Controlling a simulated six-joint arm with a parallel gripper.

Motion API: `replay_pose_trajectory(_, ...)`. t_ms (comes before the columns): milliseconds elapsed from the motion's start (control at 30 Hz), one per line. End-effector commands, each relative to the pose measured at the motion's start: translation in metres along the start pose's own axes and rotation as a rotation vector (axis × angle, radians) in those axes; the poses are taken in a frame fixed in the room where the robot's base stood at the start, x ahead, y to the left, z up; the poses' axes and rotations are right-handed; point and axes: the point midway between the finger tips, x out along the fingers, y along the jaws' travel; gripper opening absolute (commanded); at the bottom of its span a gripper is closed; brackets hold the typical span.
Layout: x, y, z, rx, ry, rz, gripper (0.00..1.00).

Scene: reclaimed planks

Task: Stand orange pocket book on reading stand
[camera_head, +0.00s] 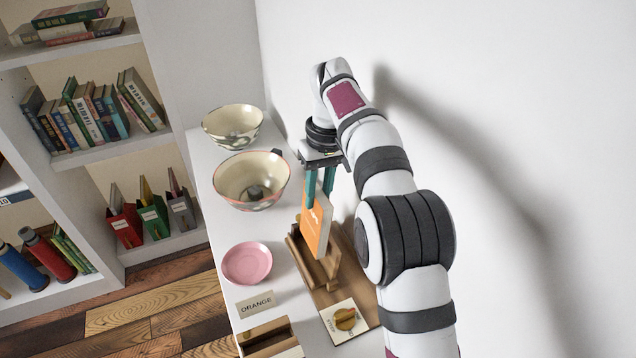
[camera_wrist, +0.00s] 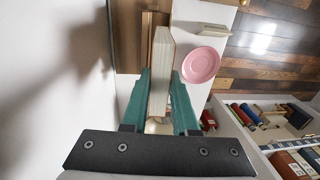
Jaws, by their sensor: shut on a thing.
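The orange pocket book (camera_head: 316,229) is upright in my gripper (camera_head: 320,184), which is shut on its upper part. In the wrist view the book (camera_wrist: 162,62) shows its pale page edges between the two green fingers of my gripper (camera_wrist: 160,98). The wooden reading stand (camera_head: 324,266) is directly below and around the book's lower end, on a brown board. The book's bottom edge appears at the stand's ledge; I cannot tell whether it bears on it. The stand also shows in the wrist view (camera_wrist: 152,22), partly hidden by the book.
A pink saucer (camera_head: 247,263), an ORANGE label (camera_head: 256,304) and a wooden holder (camera_head: 270,340) are left of the stand. Two bowls, one nearer (camera_head: 251,181) and one farther (camera_head: 233,127), stand behind. A picture card (camera_head: 345,320) lies in front. A wall is close on the right.

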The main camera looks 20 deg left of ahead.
Motion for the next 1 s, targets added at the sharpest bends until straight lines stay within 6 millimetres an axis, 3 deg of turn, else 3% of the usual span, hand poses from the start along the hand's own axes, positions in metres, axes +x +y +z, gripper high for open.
replay_pose_trajectory(533, 0.057, -0.001, 0.0, -0.001, 0.0, 0.0, 0.0)
replay_pose_trajectory(1000, 0.066, -0.001, 0.0, 0.0, 0.001, 0.0, 0.0)
